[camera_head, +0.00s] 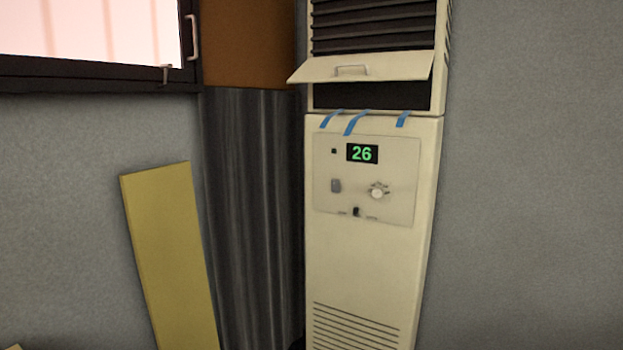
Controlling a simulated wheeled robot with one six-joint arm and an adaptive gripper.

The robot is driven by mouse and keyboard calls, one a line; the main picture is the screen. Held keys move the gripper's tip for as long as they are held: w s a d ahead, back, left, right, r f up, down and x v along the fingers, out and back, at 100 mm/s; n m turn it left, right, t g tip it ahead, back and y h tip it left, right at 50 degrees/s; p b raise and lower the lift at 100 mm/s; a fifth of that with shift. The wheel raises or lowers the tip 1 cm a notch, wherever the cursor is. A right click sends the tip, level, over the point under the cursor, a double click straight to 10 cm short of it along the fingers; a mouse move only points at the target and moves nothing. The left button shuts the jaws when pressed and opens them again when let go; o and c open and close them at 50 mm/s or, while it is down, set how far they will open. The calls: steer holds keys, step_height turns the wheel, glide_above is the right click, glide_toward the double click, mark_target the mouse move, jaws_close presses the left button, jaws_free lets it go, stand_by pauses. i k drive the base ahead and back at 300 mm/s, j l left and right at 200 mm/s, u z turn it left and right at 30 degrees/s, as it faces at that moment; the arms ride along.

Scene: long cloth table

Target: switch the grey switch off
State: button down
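A tall cream air-conditioner cabinet (372,265) stands in the corner, with a control panel (400,208) on its front. A small grey switch (336,186) sits at the left of the panel. It is too small to tell which way it is set. The green display (362,153) above it is lit and reads 26. A round white knob (377,192) is to the right of the switch. A small black slider (356,212) is at the panel's lower edge. My gripper is not in view.
A cream flap (362,69) with a handle juts out above the panel, and blue strips (356,122) hang below it. A yellow board (171,262) leans at the left by a dark ribbed column (252,215). The space before the panel looks clear.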

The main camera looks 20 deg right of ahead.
mark_target(335, 184)
steer(key=i+l, duration=0.15)
steer(key=i, duration=0.4)
steer(key=i+l+u, duration=0.1)
steer(key=i, duration=0.4)
steer(key=i+l, duration=0.2)
steer(key=i, duration=0.35)
